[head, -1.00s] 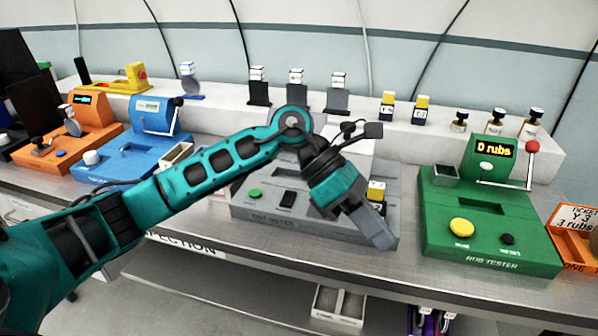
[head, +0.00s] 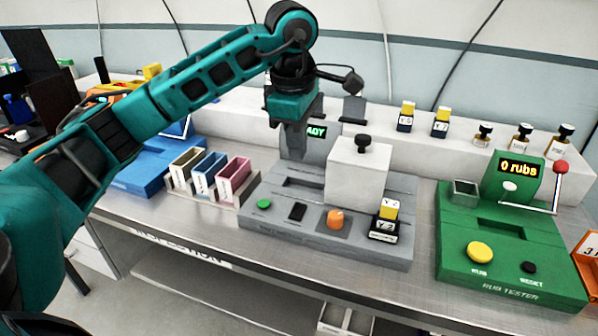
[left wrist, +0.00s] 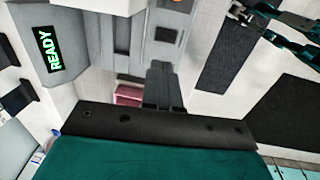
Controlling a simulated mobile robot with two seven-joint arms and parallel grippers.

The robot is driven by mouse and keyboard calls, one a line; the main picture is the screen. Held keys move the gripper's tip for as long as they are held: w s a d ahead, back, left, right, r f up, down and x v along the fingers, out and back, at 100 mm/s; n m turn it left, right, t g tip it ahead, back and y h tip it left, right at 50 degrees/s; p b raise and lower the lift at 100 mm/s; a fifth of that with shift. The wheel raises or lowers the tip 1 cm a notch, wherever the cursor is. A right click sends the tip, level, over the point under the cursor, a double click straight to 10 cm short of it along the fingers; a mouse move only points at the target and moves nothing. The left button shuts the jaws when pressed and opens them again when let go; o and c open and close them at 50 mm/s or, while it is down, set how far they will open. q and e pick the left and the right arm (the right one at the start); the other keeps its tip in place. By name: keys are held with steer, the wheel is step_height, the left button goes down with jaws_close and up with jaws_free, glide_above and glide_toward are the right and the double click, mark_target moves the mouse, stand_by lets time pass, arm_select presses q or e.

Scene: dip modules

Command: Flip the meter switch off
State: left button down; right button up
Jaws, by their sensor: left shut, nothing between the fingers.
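The grey meter (head: 330,245) stands mid-table in the head view. Its green display reads READY in the left wrist view (left wrist: 47,50), and the gripper partly covers it in the head view. On its front are a green button (head: 264,204), a black rocker switch (head: 297,212) and an orange knob (head: 335,220). A dark switch-like patch also shows in the left wrist view (left wrist: 165,34). My left gripper (head: 291,152) is shut and empty, pointing down above the rear of the meter, apart from the switch.
A white block with a black knob (head: 360,162) stands on the meter's right half, with a yellow-topped Y-2 block (head: 388,212) in front. Coloured bins (head: 205,175) stand left, the green rub tester (head: 510,240) right. The table's front strip is clear.

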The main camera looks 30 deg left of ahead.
mark_target(301, 208)
arm_select(q)
steer(key=f, duration=0.4)
steer(key=w+f, duration=0.1)
steer(key=f, duration=0.8)
steer(key=shift+w+a+f, duration=0.1)
steer(key=shift+w+a, duration=0.1)
steer(key=shift+w, duration=0.05)
steer(key=shift+w+f+b, duration=0.15)
steer(key=shift+f+b, duration=0.25)
steer(key=shift+r, duration=0.2)
steer(key=shift+s+p, duration=0.2)
steer(key=shift+p, duration=0.1)
steer(key=shift+s+d, duration=0.2)
steer(key=shift+s, duration=0.5)
